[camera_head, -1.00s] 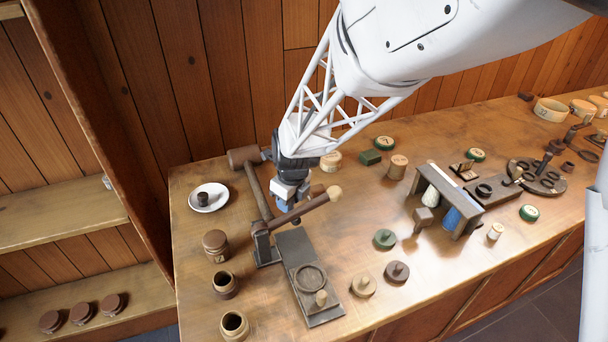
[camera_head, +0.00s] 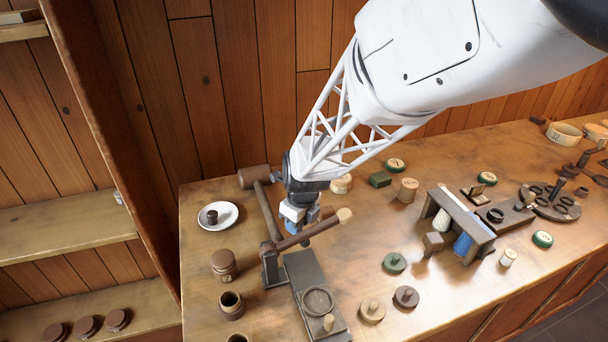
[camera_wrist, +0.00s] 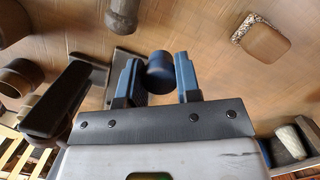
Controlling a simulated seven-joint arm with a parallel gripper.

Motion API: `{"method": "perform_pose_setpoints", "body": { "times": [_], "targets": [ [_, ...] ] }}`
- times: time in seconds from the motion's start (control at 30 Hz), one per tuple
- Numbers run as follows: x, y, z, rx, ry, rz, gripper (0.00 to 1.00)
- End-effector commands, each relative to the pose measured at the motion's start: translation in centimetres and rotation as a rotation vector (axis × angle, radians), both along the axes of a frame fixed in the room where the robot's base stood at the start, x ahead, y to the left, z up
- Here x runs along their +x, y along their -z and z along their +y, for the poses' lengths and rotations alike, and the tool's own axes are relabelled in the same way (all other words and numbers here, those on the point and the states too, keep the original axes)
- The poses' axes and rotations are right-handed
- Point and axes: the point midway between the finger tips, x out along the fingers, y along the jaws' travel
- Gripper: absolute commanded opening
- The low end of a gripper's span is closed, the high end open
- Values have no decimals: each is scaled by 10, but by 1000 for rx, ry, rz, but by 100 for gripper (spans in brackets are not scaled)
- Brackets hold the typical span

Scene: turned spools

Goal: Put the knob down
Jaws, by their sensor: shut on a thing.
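My gripper (camera_head: 301,226) hangs over the left part of the bench, behind the brown lever of a clamp-like fixture. In the wrist view, the two blue fingers of my gripper (camera_wrist: 155,72) are shut on a dark blue round knob (camera_wrist: 160,70). The knob sits between the fingertips with bench wood behind it. I cannot tell how far its underside is from the bench top. In the head view the knob is mostly hidden by the fingers and the lever.
The lever (camera_head: 315,230) with its pale ball end runs close in front of my gripper. A dark slab with a ring (camera_head: 318,303) lies nearer. A white saucer (camera_head: 228,221) is left, a dark rack (camera_head: 480,238) right. Bare bench lies between lever and rack.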

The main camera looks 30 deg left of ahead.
Motion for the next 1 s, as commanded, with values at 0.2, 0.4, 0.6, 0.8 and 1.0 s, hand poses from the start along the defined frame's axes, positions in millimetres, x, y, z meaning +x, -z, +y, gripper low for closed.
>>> {"method": "perform_pose_setpoints", "body": {
  "times": [0.2,0.4,0.6,0.8,1.0],
  "targets": [
    [-5,-1,9,0,-115,0,9],
    [-14,-3,22,0,-304,0,9],
    [-25,-5,37,1,-533,1,9],
    [-37,-7,53,0,-774,2,9],
    [-50,-10,69,0,-1026,2,9]
  ]
}}
